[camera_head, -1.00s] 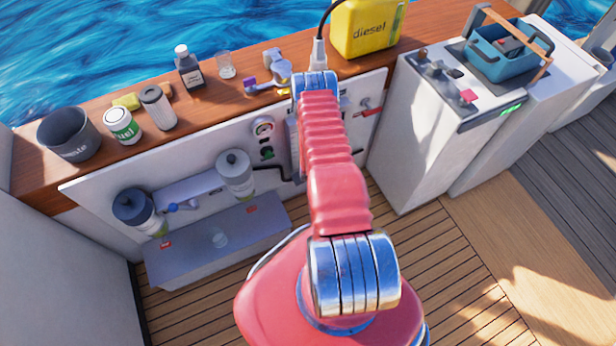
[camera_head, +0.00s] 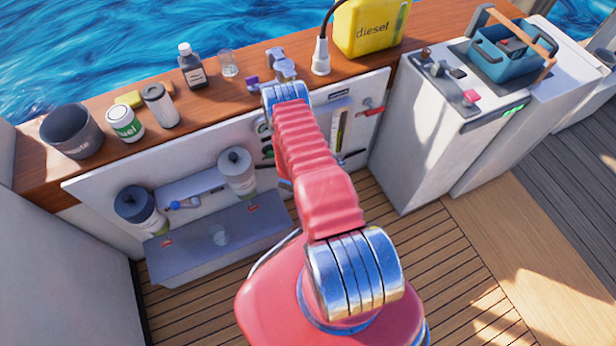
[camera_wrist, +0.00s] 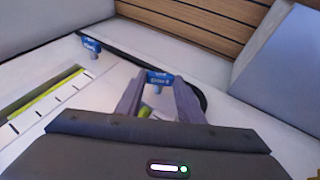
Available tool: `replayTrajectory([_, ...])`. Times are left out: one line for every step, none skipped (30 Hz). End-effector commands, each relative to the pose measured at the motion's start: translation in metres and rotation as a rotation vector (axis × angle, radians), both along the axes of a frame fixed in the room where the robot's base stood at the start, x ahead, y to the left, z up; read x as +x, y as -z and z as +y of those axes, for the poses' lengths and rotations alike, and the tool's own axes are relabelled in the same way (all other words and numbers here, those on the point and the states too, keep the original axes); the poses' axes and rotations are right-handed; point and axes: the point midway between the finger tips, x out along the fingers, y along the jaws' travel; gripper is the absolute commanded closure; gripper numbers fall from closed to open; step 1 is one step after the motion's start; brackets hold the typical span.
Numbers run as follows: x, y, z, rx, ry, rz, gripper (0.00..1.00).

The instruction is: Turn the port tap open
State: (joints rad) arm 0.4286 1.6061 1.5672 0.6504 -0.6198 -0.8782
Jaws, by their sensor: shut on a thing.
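In the wrist view, a blue tap handle (camera_wrist: 159,78) with a small pale label sits between the fingertips of my gripper (camera_wrist: 158,86). The fingers are shut on it. A second, similar blue tap handle (camera_wrist: 91,45) stands apart to the left, next to a dark hose. The labels are too small to read for certain, so I cannot tell from them which is the port tap. In the head view my own arm covers the middle of the white panel (camera_head: 85,184), and the gripper and held handle are hidden.
A sight gauge (camera_wrist: 45,94) with a yellow-green strip lies left in the wrist view. Two filter canisters (camera_head: 237,172) (camera_head: 138,206) stand on the panel's left, above a grey box (camera_head: 215,245). A red-handled lever (camera_head: 371,112) is at right. Bottles and a diesel can (camera_head: 368,28) line the ledge.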

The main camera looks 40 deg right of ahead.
Motion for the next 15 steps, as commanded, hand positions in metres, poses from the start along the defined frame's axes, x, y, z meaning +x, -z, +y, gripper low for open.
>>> replayTrajectory([0.0012,0.0006,0.0024,-0.02,-0.004,0.006,0.88])
replayTrajectory([0.0014,0.0008,0.0026,-0.033,-0.004,0.009,0.88])
replayTrajectory([0.0016,0.0012,0.0033,-0.051,-0.004,0.015,0.88])
replayTrajectory([0.0019,0.0014,0.0037,-0.066,-0.004,0.019,0.88])
replayTrajectory([0.0018,0.0019,0.0042,-0.08,-0.005,0.024,0.88])
replayTrajectory([0.0019,0.0023,0.0047,-0.1,-0.005,0.03,0.88])
replayTrajectory([0.0021,0.0025,0.0053,-0.116,-0.004,0.034,0.88])
replayTrajectory([0.0023,0.0028,0.0058,-0.131,-0.004,0.039,0.88])
replayTrajectory([0.0025,0.0032,0.0061,-0.153,-0.004,0.044,0.88])
replayTrajectory([0.0026,0.0039,0.0069,-0.169,-0.007,0.05,0.88])
replayTrajectory([0.0025,0.0041,0.0074,-0.188,-0.005,0.054,0.88])
replayTrajectory([0.0028,0.0046,0.0078,-0.211,-0.005,0.062,0.88])
replayTrajectory([0.0032,0.005,0.0083,-0.23,-0.006,0.067,0.88])
replayTrajectory([0.0029,0.0058,0.0093,-0.248,-0.006,0.073,0.88])
replayTrajectory([0.0034,0.0061,0.0094,-0.275,-0.006,0.081,0.88])
